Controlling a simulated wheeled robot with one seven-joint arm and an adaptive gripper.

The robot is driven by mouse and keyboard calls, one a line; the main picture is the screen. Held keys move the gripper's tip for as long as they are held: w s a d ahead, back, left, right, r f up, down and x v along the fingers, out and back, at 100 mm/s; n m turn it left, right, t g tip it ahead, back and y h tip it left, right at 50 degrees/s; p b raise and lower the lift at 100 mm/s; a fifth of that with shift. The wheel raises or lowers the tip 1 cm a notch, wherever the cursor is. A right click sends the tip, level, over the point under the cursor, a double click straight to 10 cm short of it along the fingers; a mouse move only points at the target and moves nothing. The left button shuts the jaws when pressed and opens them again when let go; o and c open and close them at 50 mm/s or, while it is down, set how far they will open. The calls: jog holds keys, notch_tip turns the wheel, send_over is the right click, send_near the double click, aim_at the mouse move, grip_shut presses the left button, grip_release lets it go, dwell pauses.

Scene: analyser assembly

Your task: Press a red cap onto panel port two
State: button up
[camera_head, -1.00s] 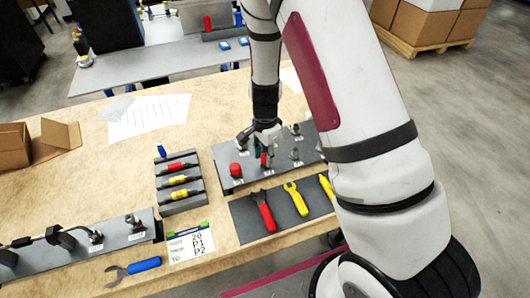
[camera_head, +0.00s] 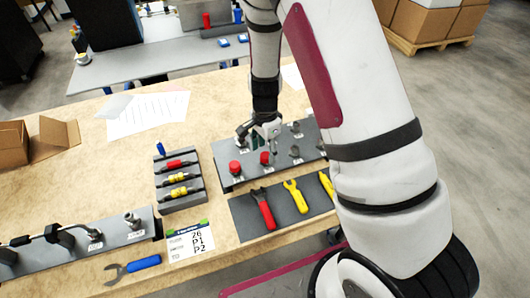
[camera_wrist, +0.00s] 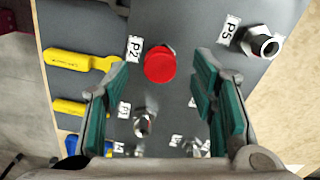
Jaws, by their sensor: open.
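A red cap (camera_wrist: 160,65) sits on the panel beside the label P2 (camera_wrist: 134,47), and covers whatever is under it. The same cap (camera_head: 265,158) shows in the head view on the grey panel (camera_head: 228,183), upright. A second red cap (camera_head: 235,168) sits to its left on the panel. My gripper (camera_head: 268,133) is above the P2 cap. In the wrist view its green-padded fingers are spread on both sides of the cap, apart from it, with nothing held.
Bare metal ports stand on the panel, one by label P5 (camera_wrist: 262,42). A grey rack (camera_head: 180,205) with red and yellow parts stands left. A task card (camera_head: 190,241) and a blue-handled wrench (camera_head: 140,264) lie nearer.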

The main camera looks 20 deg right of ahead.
notch_tip(320, 180, up, 10)
dwell(0.3)
dwell(0.3)
jog(key=s+r+n+t, duration=0.1)
jog(key=s+r+n, duration=0.2)
jog(key=r, duration=0.3)
jog(key=s+a+r+n+t+y, duration=0.1)
jog(key=s+r+n, duration=0.15)
jog(key=r, duration=0.35)
jog(key=s+r+n+t, duration=0.1)
jog(key=s+r+n, duration=0.15)
jog(key=r, duration=0.35)
jog(key=s+r+n+t, duration=0.1)
jog(key=s+r+n, duration=0.2)
jog(key=s, duration=0.4)
jog(key=s+d+r+n+t+h, duration=0.1)
jog(key=s+r+n, duration=0.3)
jog(key=s, duration=0.3)
jog(key=shift+t, duration=0.4)
jog(key=shift+d, duration=0.1)
